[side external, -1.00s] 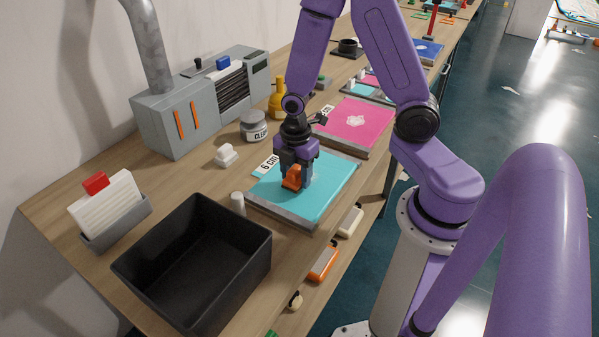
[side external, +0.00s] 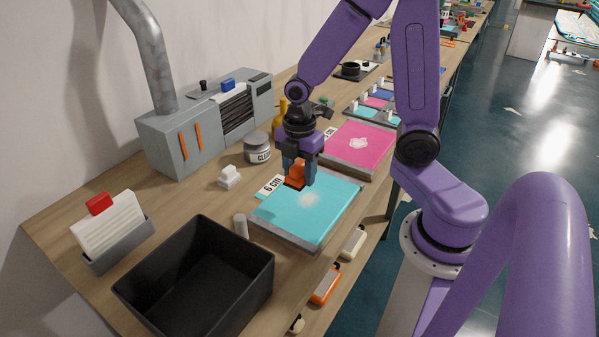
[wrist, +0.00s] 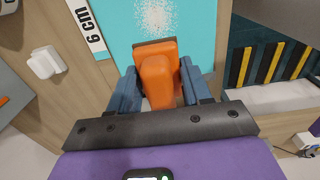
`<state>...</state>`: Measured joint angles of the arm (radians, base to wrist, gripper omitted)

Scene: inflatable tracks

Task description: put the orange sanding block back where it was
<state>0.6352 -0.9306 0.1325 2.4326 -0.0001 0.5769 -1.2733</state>
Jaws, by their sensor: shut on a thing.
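The orange sanding block (side external: 297,173) is between the fingers of my gripper (side external: 299,170), which is shut on it. In the side view it is over the far edge of the cyan sheet (side external: 318,218); whether it touches the sheet I cannot tell. In the wrist view the orange block (wrist: 157,75) shows between the two blue-grey fingers of my gripper (wrist: 158,88), with its dark base edge toward a pale scuffed patch (wrist: 155,14) on the cyan sheet. A "6 cm" label (side external: 271,186) lies at the sheet's left edge.
A black open bin (side external: 190,280) stands at the front left. A white block (side external: 229,177), a grey cylinder (side external: 240,225) and a "CLU…" jar (side external: 257,148) stand left of the sheet. A pink sheet (side external: 360,148) lies behind. An orange-topped block (side external: 325,285) sits below the bench edge.

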